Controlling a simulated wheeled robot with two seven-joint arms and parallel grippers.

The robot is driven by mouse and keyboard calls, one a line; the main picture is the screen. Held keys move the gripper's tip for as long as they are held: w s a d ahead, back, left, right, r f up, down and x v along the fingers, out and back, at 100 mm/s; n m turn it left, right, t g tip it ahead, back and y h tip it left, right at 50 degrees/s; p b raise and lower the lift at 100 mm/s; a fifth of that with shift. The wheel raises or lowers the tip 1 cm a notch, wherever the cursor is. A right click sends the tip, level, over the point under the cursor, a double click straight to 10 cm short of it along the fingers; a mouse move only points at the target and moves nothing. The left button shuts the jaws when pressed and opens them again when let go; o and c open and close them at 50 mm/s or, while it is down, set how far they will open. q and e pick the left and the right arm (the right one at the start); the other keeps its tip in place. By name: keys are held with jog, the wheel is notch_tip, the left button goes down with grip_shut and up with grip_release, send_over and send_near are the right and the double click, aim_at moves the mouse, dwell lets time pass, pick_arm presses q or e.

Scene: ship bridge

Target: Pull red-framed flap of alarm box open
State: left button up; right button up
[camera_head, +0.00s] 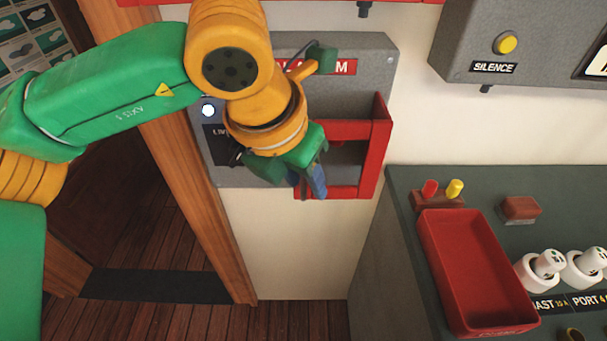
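The grey alarm box (385,62) hangs on the white wall, with a red label that is partly covered by my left arm. Its red frame (379,150) surrounds a dark recess on the right of the box. The right side of the frame stands out from the box, but I cannot tell how far the flap is open. My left gripper (311,184) points down in front of the recess, its fingers near the lower left of the red frame. Whether they touch it or grip anything is hidden. My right gripper is not in view.
A console (400,240) at right carries a red tray (475,270), a red and yellow button block (438,198) and white knobs. A grey panel with a yellow SILENCE button (505,43) hangs at upper right. A wooden door frame (190,170) stands left of the box.

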pick_arm(q)
grip_shut()
dwell(1.3)
